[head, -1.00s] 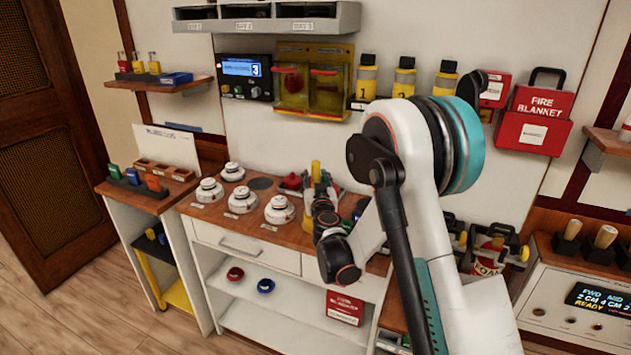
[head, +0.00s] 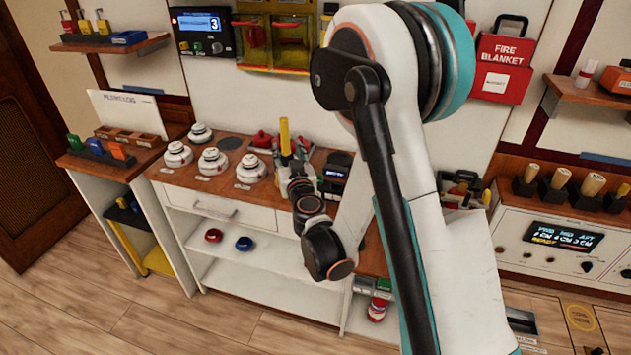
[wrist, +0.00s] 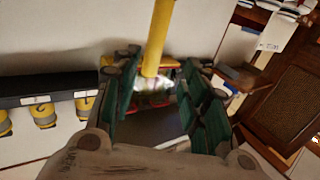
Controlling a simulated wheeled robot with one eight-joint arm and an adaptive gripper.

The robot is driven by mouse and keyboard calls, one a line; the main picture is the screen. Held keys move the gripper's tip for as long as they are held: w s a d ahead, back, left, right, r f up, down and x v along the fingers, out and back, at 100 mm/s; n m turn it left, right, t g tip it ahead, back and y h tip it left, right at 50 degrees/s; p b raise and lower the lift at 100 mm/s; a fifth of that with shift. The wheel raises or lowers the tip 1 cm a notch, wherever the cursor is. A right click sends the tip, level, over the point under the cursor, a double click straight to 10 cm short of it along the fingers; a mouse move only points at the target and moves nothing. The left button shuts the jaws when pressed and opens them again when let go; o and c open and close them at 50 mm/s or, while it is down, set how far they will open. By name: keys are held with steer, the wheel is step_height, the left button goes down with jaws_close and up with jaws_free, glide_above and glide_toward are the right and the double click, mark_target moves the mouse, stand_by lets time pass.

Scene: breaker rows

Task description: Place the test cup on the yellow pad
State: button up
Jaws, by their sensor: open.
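A yellow upright cylinder (head: 285,137) stands at the back of the wooden counter. In the wrist view the yellow cylinder (wrist: 158,40) rises beyond my fingers, with a pale, clear-looking part at its lower end. This may be the test cup on its handle; I cannot tell for sure. My gripper (wrist: 160,98) is open, its green finger pads on either side of that part, with no visible grip. In the head view my wrist and arm partly hide this area. A flat yellow surface (head: 160,261) low in the left stand may be the yellow pad.
Several white detectors (head: 213,161) stand on the counter left of my gripper, with a red object (head: 262,140) close by. A red bowl (head: 213,235) and a blue bowl (head: 244,243) sit on the shelf below. The floor at front left is clear.

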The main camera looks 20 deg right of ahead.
steer(key=s+a+r+n+g+y, duration=0.4)
steer(key=s+a+r+y, duration=0.25)
steer(key=s+r, duration=0.55)
steer(key=s+d+f+m+g+h, duration=0.1)
steer(key=s+d+f+g+h, duration=0.1)
steer(key=s, duration=1)
steer(key=s+d+f+m+g+h, duration=0.2)
steer(key=s+d+f+g+h, duration=0.1)
steer(key=s, duration=0.9)
steer(key=d+f+g, duration=0.1)
steer(key=d+g, duration=0.1)
steer(key=d, duration=0.1)
steer(key=shift+d+f, duration=0.3)
